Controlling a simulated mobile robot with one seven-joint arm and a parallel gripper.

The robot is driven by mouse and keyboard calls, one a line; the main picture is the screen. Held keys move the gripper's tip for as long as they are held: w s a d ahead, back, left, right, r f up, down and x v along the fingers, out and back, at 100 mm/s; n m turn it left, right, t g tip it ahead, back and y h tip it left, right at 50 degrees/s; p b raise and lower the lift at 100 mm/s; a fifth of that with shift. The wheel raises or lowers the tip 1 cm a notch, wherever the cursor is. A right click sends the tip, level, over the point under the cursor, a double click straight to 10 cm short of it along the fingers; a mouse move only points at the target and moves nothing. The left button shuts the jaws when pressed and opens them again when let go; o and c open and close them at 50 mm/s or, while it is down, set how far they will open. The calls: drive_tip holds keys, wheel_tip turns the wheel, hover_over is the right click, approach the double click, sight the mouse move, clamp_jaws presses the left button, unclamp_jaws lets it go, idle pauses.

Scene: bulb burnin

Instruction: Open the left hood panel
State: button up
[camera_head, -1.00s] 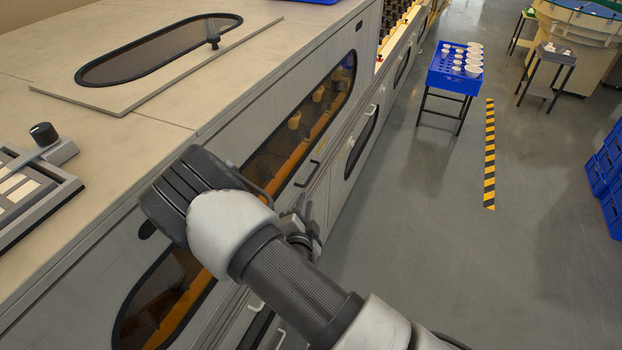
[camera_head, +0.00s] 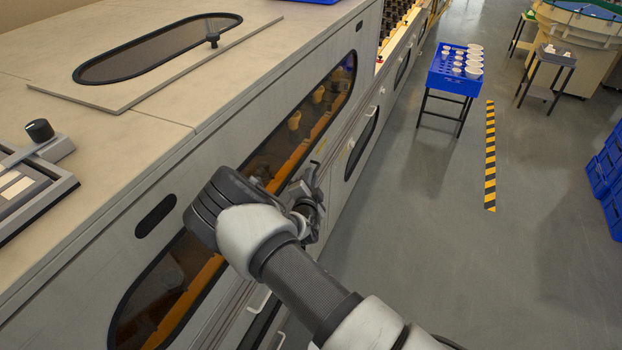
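The grey machine's front side has two long panels with dark rounded windows. The left window (camera_head: 170,290) is at the lower left, partly behind my arm. The other window (camera_head: 322,100) is further up and right, with orange light and bulb-like shapes behind it. Both panels look closed. My gripper (camera_head: 314,178) is in front of the machine side, at the lower end of the upper window. The dark bar handle there is now hidden by or merged with my gripper. I cannot tell whether they touch, or whether the fingers are open.
A lid with an oval window (camera_head: 150,50) and a knob lies on the machine top. A control box (camera_head: 30,185) sits at left. A blue crate table (camera_head: 452,80) with white cups stands beyond. The grey floor (camera_head: 440,270) at right is clear. Blue crates (camera_head: 608,170) stand at the right edge.

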clamp_jaws()
idle(1.4)
